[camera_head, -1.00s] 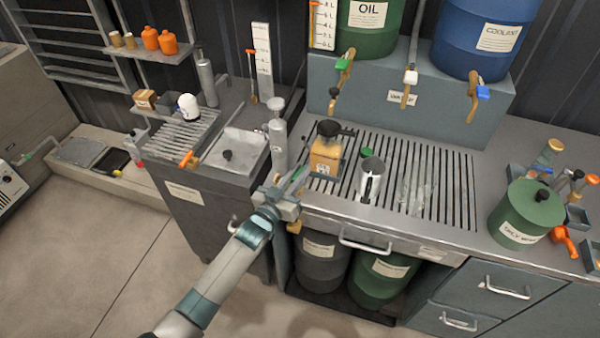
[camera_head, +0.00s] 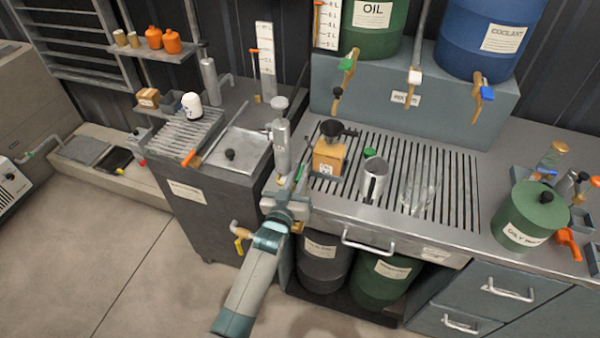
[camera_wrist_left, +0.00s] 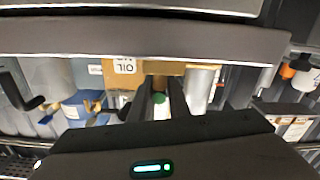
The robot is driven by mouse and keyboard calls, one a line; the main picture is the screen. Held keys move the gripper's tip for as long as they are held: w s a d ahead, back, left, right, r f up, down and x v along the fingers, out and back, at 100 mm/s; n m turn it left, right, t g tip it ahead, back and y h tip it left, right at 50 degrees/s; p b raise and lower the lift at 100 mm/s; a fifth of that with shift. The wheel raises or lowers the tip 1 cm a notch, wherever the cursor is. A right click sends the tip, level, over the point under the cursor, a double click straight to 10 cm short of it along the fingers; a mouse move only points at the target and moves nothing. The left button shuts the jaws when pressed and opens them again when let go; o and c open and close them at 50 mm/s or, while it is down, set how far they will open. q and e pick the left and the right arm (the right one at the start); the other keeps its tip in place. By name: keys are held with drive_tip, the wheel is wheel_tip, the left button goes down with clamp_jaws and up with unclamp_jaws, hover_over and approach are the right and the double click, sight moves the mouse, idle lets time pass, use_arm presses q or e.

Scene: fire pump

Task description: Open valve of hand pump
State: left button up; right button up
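The hand pump, a silver upright cylinder with a pale round cap (camera_head: 281,140), stands at the left end of the grated bench in the head view. A small green part (camera_head: 300,173) shows beside its foot; I cannot tell for sure whether it is the valve handle. My left gripper (camera_head: 288,195) is just in front of the pump's foot, largely hidden by its own wrist. In the left wrist view its two dark fingers (camera_wrist_left: 162,100) are apart, with a green spot (camera_wrist_left: 158,98) visible between them. Contact cannot be told. My right gripper is not in view.
A cardboard box with a black funnel (camera_head: 328,155) and a metal jug (camera_head: 374,182) stand on the grating right of the pump. Open floor lies at front left.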

use_arm(q)
drive_tip(key=o, duration=0.3)
drive_tip(key=shift+d, duration=0.1)
drive_tip(key=shift+v, duration=0.8)
drive_tip(key=b+v, duration=0.4)
drive_tip(key=v, duration=1.2)
